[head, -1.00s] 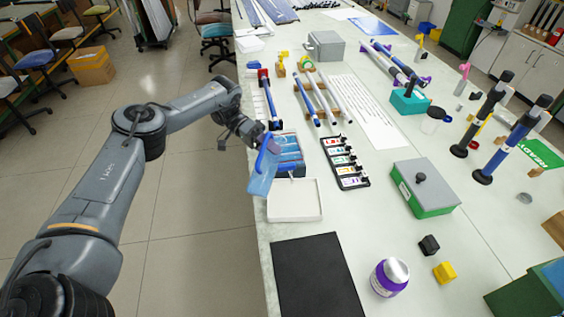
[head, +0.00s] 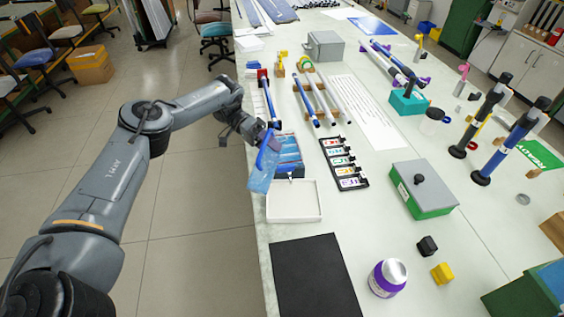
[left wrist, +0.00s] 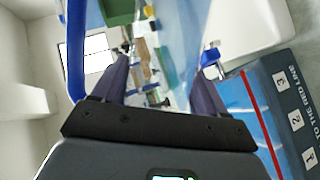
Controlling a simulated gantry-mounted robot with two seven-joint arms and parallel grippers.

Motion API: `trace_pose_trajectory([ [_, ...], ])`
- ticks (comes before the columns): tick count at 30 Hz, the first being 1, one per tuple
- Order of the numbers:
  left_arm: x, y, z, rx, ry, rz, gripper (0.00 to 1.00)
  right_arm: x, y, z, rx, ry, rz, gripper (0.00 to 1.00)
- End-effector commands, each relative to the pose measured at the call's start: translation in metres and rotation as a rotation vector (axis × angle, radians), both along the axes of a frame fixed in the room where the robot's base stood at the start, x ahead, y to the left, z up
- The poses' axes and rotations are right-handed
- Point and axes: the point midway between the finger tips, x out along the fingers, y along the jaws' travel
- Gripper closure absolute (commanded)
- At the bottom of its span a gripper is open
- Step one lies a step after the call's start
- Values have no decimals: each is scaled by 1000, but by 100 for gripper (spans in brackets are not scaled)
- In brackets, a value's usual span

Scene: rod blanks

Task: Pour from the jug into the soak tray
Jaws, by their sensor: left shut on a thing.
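The translucent blue jug (head: 262,174) with a blue handle is tilted at the left edge of the bench, beside and partly in front of the soak tray. My left gripper (head: 264,136) is shut on the jug near its handle. In the left wrist view, the gripper (left wrist: 160,82) has the clear jug wall (left wrist: 185,35) between and beyond its fingers. The soak tray (head: 291,172) has several blue channels; its numbered label and red line (left wrist: 258,115) show in the left wrist view. I cannot tell whether liquid is leaving the jug. My right gripper is out of view.
A white shallow tray (head: 294,202) lies just in front of the soak tray. A black rack of coloured labels (head: 344,164) stands to its right, with rods on holders (head: 308,100) behind. A black mat (head: 315,275) lies nearest. Floor is open left of the bench.

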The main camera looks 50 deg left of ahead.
Motion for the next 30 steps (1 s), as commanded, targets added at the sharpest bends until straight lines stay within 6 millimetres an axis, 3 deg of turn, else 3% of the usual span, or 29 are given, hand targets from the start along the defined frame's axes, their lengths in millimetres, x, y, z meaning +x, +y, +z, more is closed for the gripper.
trace_pose_trajectory([
  [1,0,0,-4,-1,-1,1,81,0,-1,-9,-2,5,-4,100],
  [30,-9,-5,0,-33,51,0,81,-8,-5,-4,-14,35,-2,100],
])
